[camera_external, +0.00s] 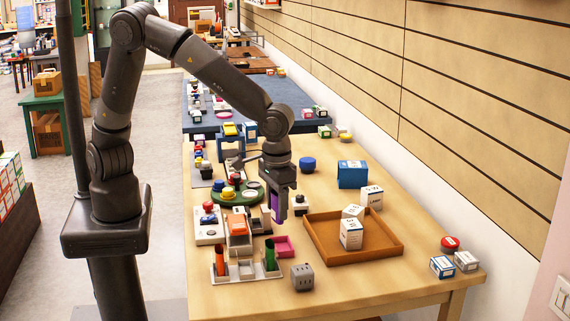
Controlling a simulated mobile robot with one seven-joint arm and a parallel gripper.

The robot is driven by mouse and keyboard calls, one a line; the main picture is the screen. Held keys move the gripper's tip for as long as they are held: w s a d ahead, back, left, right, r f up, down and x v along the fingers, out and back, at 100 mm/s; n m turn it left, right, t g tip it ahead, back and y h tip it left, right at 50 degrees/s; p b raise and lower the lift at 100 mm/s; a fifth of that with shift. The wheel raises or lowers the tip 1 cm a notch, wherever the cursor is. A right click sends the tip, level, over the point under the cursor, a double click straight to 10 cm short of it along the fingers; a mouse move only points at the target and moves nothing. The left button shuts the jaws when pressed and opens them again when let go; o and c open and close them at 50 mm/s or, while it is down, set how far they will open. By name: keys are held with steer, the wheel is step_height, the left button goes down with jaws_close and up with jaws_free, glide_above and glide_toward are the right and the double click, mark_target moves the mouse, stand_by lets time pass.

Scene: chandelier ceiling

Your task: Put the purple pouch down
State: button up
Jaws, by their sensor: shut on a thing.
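The purple pouch (274,204) is a small, narrow purple shape between the fingers of my gripper (277,212). My gripper points down over the wooden table (335,291) and is shut on the pouch. The fingers hide part of the pouch. It hangs close above the tabletop items, behind a small pink tray (284,246); I cannot tell whether its lower end touches anything.
An orange-brown tray (393,251) with white boxes stands right of my gripper. A white rack (246,275) and a grey cube (302,277) are in front. A green round tray (237,192) with coloured items is at left.

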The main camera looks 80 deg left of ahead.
steer(key=w+a+n, duration=0.4)
steer(key=w+a, duration=0.5)
steer(key=a, duration=0.4)
steer(key=w+a+n, duration=0.5)
steer(key=w+a, duration=0.4)
steer(key=a, duration=0.4)
steer(key=w+a+n, duration=0.2)
steer(key=a+n, duration=0.4)
steer(key=a, duration=2)
steer(key=a+f, duration=0.2)
steer(key=a, duration=0.1)
steer(key=a+f, duration=0.2)
steer(key=a, duration=0.2)
steer(key=w+a+f, duration=0.1)
steer(key=a+f, duration=0.1)
steer(key=a, duration=0.1)
steer(key=shift+a, duration=0.2)
steer(key=shift+a+f, duration=0.4)
steer(key=shift+a, duration=0.1)
steer(key=shift+f, duration=1.95)
steer(key=shift+f, duration=0.1)
steer(key=o, duration=1)
